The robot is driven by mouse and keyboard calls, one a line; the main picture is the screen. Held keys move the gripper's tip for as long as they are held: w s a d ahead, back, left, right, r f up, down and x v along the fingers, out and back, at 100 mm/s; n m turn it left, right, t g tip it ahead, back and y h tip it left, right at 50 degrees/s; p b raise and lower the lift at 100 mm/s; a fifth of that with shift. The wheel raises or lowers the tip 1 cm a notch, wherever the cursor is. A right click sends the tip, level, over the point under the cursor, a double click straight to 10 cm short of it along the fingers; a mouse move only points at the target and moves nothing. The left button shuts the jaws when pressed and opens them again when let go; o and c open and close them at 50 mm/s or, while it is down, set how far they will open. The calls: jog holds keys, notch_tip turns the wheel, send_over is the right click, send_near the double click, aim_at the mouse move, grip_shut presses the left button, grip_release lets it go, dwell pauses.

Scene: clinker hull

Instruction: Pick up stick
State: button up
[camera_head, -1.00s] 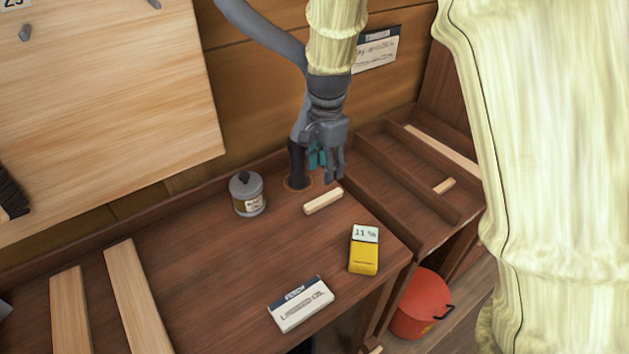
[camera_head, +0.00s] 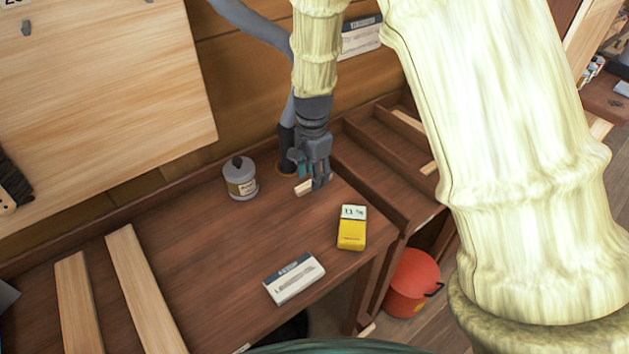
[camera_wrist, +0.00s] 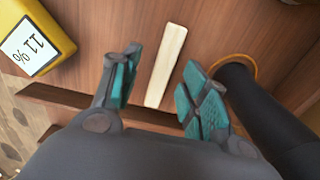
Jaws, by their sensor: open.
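The stick (camera_head: 303,188) is a short pale wooden bar lying on the brown bench top, with its right end hidden behind my gripper in the head view. My gripper (camera_head: 314,182) points down over that end. In the wrist view the stick (camera_wrist: 166,62) lies lengthwise between the two teal-padded fingers of my gripper (camera_wrist: 158,95). There is a gap on both sides, and the fingers are open and hold nothing.
A yellow meter (camera_head: 352,228) and a white box (camera_head: 294,278) lie toward the bench's front. A grey tin (camera_head: 240,178) stands left of the stick. A dark pipe (camera_wrist: 262,115) rises close beside the right finger. A red bucket (camera_head: 412,283) is below.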

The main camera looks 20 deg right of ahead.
jog(key=f, duration=0.1)
jog(key=w+f, duration=0.1)
jog(key=shift+f, duration=0.4)
jog(key=shift+s+r, duration=0.2)
jog(key=shift+s, duration=0.15)
jog(key=shift+w+f, duration=0.15)
jog(key=c, duration=0.9)
